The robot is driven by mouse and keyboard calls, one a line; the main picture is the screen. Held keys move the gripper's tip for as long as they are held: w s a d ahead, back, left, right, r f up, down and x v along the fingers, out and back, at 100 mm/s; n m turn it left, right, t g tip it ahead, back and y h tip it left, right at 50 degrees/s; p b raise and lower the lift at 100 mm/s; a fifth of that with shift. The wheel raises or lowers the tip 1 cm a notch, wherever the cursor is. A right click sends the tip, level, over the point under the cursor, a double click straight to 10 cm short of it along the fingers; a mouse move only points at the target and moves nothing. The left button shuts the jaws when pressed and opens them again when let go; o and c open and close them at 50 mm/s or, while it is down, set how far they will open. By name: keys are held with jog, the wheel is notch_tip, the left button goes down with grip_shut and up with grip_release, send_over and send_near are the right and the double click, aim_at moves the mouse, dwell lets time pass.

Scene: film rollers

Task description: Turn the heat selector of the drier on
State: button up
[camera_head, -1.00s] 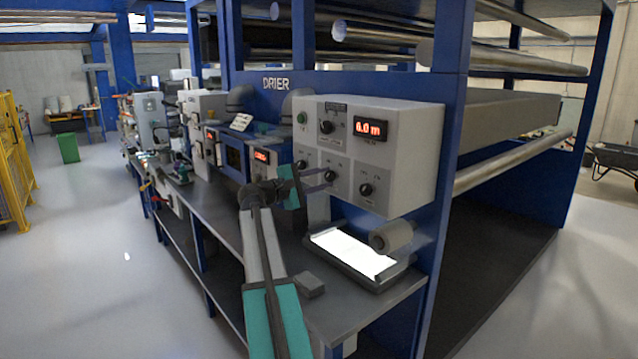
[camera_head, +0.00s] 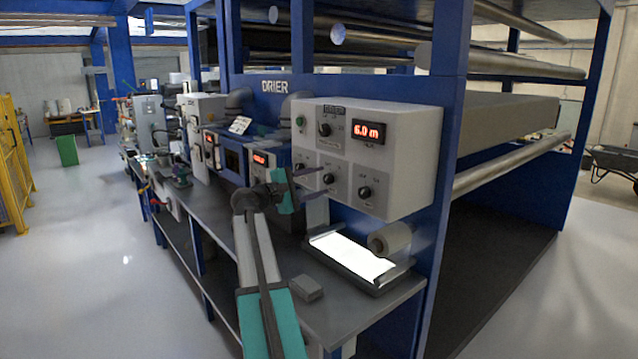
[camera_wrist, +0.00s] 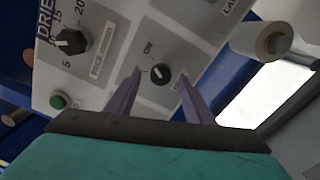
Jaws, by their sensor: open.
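The drier's grey control panel (camera_head: 392,116) carries a red display, a green button and several black knobs. In the wrist view a small black knob (camera_wrist: 160,74) with an "ON" mark sits between my fingertips. Its other lettering is partly hidden by a finger, so I cannot read whether it names heat. My gripper (camera_wrist: 159,80) is open, its two fingers on either side of this knob; whether they touch the panel I cannot tell. In the head view my gripper (camera_head: 318,180) is in front of the panel's lower row, near the middle knob (camera_head: 328,179).
A larger scaled knob (camera_wrist: 70,42) and a green button (camera_wrist: 59,101) lie left of my fingers. A lit white tray (camera_head: 352,254) and a roll (camera_head: 390,238) are below the panel. Another lower knob (camera_head: 365,192) is to the right. The bench (camera_head: 222,215) extends left.

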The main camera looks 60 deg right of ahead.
jog(key=b+v, duration=0.1)
jog(key=v, duration=1.1)
jog(key=shift+w+b, duration=0.2)
jog(key=shift+b, duration=0.1)
jog(key=shift+a+r, duration=0.1)
jog(key=shift+a, duration=0.05)
